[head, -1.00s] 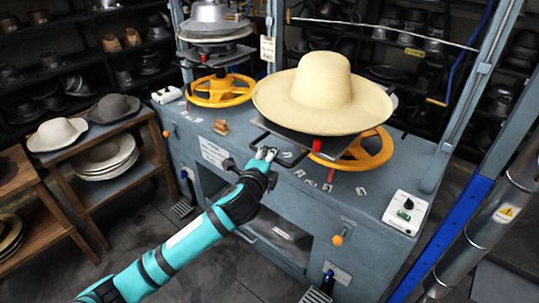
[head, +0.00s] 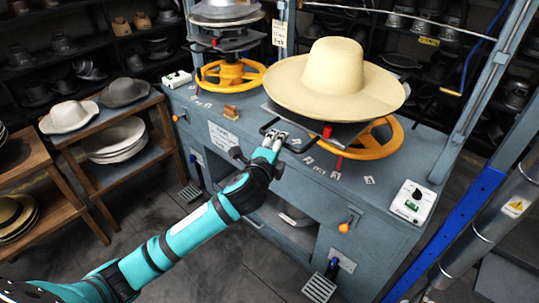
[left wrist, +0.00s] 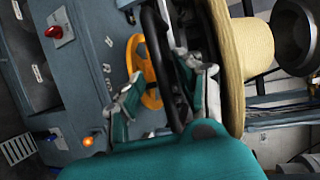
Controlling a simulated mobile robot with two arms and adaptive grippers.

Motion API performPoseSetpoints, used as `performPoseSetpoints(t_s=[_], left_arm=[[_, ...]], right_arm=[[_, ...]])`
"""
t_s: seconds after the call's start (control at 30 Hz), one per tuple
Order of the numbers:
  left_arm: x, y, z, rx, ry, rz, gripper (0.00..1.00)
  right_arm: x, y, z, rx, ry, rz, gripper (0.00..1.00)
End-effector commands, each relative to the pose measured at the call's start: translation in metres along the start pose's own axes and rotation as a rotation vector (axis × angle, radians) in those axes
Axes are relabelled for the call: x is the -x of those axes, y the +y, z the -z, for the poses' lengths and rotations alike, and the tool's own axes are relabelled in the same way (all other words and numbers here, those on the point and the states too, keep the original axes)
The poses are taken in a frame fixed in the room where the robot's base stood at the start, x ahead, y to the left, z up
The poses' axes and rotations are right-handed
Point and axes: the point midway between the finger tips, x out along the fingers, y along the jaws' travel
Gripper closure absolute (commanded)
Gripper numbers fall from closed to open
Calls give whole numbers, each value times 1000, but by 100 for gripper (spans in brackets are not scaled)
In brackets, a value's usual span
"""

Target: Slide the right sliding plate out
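A cream wide-brimmed hat (head: 333,85) sits on the right sliding plate (head: 345,135), a dark flat plate above the bench. The plate's black loop handle (head: 268,125) points toward me at its front left; it also shows in the left wrist view (left wrist: 158,55). My left gripper (head: 274,142) is at this handle. In the left wrist view its fingers (left wrist: 160,85) are spread apart, with the black handle bar between them. I cannot tell whether they touch it. The hat hides much of the plate. My right gripper is not in view.
An orange handwheel (head: 375,140) is below the right plate. A second press with a yellow wheel (head: 229,76) stands to the left. A white control box (head: 413,203) sits at the bench's right end. Wooden shelves (head: 105,175) with hats stand at left. Bare floor shows in front.

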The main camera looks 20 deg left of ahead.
Motion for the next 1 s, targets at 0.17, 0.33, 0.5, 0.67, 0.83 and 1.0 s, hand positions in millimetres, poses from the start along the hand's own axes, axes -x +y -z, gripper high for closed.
performPoseSetpoints(t_s=[0.17, 0.33, 0.5, 0.67, 0.83, 1.0], left_arm=[[38, 1, 0, 0, 2, -2, 64], [74, 2, -1, 0, 1, -3, 64], [98, 2, -1, 0, 0, -4, 64], [107, 2, -1, 0, -2, -4, 64], [108, 2, -1, 0, -2, -4, 64], [108, 2, -1, 0, -2, -3, 64]], right_arm=[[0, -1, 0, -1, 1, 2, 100], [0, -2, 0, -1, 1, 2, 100], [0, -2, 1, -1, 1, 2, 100], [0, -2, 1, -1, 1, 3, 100], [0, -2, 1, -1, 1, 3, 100], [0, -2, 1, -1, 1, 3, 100]])
